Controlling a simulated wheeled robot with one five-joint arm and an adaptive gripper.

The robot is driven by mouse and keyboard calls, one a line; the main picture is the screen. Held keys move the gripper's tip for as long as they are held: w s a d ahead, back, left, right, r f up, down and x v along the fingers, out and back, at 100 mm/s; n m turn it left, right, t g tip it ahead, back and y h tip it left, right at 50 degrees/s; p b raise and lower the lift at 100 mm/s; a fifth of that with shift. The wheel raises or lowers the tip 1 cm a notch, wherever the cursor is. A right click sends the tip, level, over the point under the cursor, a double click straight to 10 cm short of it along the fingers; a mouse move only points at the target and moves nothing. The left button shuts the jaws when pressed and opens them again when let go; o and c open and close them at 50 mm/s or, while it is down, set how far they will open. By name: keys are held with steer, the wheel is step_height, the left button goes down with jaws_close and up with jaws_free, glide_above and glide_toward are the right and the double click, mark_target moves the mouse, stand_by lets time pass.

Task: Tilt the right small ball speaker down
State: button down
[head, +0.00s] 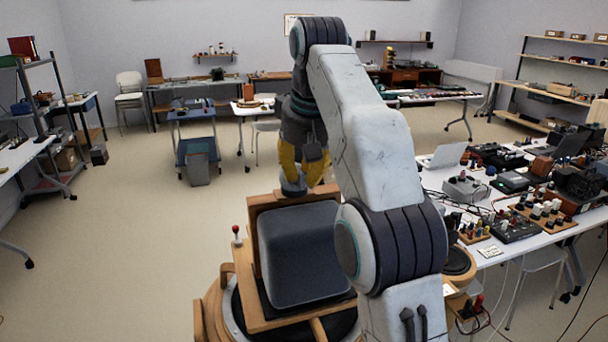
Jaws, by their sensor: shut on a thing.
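My gripper (304,168), with yellow fingers, hangs pointing down at the middle of the head view. A small grey rounded thing (292,184) shows at its fingertips, just above the wooden back edge of a tray. The gripper is shut on it, though my arm and the fingers hide part of the grip. I cannot tell whether this grey thing is the right small ball speaker. I cannot make out a pair of ball speakers elsewhere in the view.
A white table (487,200) at the right holds a laptop, black devices and several knobbed boxes. A blue cart (196,145) and a grey bin (196,169) stand at the back left. The floor (110,240) at the left is mostly clear.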

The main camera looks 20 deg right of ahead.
stand_by(0.7)
steer(key=c, duration=1.1)
jaws_free()
steer(key=shift+s+f+t, duration=0.2)
steer(key=shift+f+t, duration=0.1)
steer(key=shift+t, duration=0.2)
